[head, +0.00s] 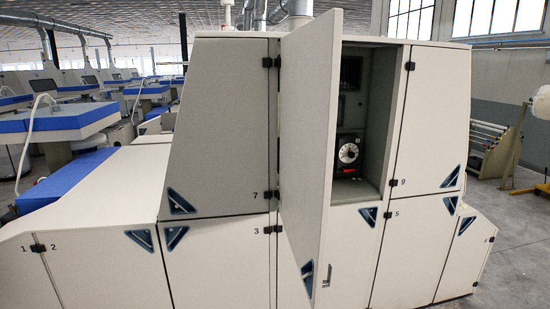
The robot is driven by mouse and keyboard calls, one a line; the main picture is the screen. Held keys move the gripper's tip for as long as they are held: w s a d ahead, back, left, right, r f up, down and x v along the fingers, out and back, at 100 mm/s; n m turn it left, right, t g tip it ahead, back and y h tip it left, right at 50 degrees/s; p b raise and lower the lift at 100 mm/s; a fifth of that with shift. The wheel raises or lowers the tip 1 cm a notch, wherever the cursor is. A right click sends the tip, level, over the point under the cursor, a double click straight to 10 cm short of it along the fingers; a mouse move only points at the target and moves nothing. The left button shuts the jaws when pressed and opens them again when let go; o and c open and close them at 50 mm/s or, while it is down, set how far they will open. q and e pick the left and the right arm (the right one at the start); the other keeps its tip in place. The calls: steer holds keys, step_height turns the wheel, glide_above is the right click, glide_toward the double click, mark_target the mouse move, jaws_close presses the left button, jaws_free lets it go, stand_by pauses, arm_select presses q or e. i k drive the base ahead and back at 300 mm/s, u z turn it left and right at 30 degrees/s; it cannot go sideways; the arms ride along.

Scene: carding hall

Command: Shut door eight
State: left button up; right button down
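One upper door (307,150) of the cream machine stands open between the doors marked 7 and 9; no number is readable on it, but its place fits door eight. It is a tall pale panel, hinged on its left side and swung out toward me. Its free edge is the near right one, with a blue-black triangular recess (307,278) low on it. The open compartment (372,120) behind it shows dark panels and a round white dial (348,152). The door hides the compartment's left part. Neither of my grippers is in view.
Door 7 (225,120) and door 9 (430,120) beside the opening look closed. Lower doors 3 (218,262) and 5 (410,255) also look closed. Grey floor (515,240) is free at the right. Blue-topped machines (70,118) stand at the left.

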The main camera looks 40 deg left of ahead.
mark_target(309, 61)
steer(key=u, duration=1.25)
